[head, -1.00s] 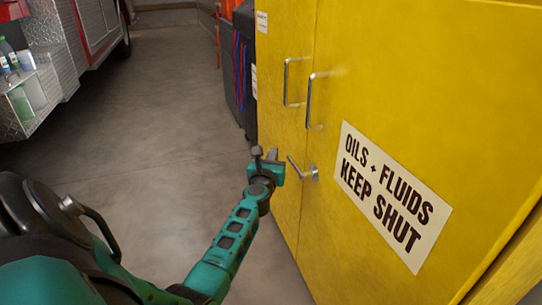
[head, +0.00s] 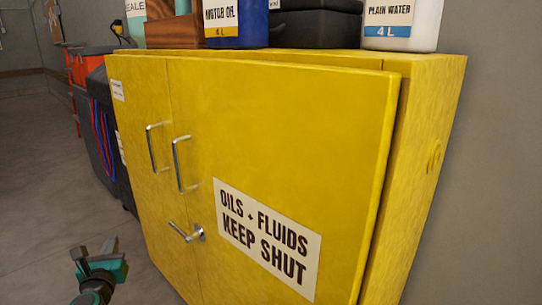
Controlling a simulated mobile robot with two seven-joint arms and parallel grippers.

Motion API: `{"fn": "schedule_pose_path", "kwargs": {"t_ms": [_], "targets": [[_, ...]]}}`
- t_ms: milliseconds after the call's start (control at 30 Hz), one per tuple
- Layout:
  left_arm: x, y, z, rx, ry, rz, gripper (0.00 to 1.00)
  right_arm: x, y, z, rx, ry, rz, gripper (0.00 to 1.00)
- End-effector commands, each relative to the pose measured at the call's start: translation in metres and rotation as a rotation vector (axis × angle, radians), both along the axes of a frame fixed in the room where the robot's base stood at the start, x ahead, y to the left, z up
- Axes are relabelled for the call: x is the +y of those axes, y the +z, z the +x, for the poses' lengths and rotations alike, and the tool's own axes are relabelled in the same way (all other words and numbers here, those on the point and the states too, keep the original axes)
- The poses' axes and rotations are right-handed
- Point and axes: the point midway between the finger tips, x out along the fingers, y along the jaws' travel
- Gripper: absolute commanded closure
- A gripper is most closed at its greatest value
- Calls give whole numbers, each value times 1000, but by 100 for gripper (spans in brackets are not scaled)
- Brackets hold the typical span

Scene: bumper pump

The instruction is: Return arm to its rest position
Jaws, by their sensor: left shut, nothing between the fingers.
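My left gripper (head: 96,256) is teal and dark grey, at the lower left of the head view. It is shut and empty, in front of and to the left of the yellow cabinet (head: 290,120). It looks apart from the lever handle (head: 186,233) on the cabinet front. Most of my left arm is below the picture. My right gripper is out of view.
The cabinet has two upright pull handles (head: 180,163) and a sign (head: 267,240) reading "OILS + FLUIDS KEEP SHUT". A motor oil jug (head: 236,22) and a plain water jug (head: 402,25) stand on top. Open floor (head: 40,190) lies left.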

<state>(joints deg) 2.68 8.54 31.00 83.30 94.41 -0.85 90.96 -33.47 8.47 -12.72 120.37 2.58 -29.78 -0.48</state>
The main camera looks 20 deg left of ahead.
Motion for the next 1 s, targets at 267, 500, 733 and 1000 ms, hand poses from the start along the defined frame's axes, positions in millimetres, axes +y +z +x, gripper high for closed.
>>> {"fn": "schedule_pose_path", "kwargs": {"t_ms": [267, 500, 733, 1000], "targets": [[-96, -15, 3, 326, -278, 630, 100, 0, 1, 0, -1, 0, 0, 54], [-241, -58, -38, 596, -676, 1638, 100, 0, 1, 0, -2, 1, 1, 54], [-345, -87, -111, 564, -908, 2559, 100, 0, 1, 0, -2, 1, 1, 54], [-387, -57, -164, -376, 819, -2805, 100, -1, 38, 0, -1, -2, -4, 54]]}}
